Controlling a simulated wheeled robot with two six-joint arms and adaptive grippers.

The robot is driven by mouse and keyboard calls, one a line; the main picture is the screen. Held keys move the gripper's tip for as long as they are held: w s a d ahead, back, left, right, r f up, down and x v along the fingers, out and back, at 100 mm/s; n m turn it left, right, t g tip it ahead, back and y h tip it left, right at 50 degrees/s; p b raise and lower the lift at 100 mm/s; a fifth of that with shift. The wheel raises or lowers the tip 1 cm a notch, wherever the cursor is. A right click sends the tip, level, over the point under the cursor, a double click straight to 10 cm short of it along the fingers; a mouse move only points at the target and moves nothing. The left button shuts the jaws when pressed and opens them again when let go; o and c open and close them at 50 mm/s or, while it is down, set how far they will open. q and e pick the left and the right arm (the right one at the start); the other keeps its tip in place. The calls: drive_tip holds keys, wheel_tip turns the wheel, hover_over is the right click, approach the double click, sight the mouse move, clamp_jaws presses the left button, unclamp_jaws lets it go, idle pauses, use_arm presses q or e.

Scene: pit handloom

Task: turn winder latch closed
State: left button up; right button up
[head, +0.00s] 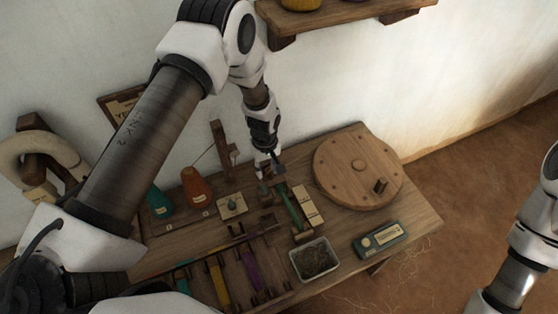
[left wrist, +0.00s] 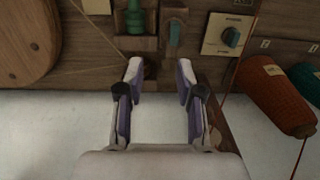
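My left gripper (head: 268,172) reaches down over the back of the wooden bench, by the small winder. In the left wrist view its two fingers (left wrist: 161,70) are apart with nothing between them. A green spindle (left wrist: 134,20) sits in a wooden block in front of the fingers; it shows as a green rod (head: 294,208) in the head view. Beside it, a small blue-grey lever (left wrist: 175,34) on a wooden block looks like the latch, just ahead of the fingertips and apart from them. Whether it is turned open or closed I cannot tell. My right gripper is out of view.
A round wooden wheel (head: 345,160) lies right of the winder. A plate with a blue knob (left wrist: 230,37), an orange cone (head: 197,187) and a teal cone (head: 159,203) stand left. A tray (head: 296,262) and a green box (head: 381,240) lie in front. The wall is close behind.

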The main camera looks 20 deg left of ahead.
sight(264, 187)
use_arm(q)
drive_tip(key=shift+s+f, duration=0.1)
drive_tip(key=shift+f, duration=0.2)
drive_tip(key=s, duration=0.1)
drive_tip(key=s+f+p, duration=0.1)
drive_tip(key=s+f, duration=0.1)
drive_tip(key=s, duration=0.1)
drive_tip(key=shift+f, duration=0.25)
drive_tip(key=f, duration=0.1)
drive_tip(key=w+f, duration=0.2)
drive_tip(key=f, duration=0.1)
drive_tip(key=shift+p, duration=0.3)
drive_tip(key=shift+s+r, duration=0.15)
drive_tip(key=shift+r, duration=0.1)
drive_tip(key=shift+c, duration=0.3)
drive_tip(key=shift+s+r, duration=0.25)
clamp_jaws()
drive_tip(key=shift+f, duration=0.15)
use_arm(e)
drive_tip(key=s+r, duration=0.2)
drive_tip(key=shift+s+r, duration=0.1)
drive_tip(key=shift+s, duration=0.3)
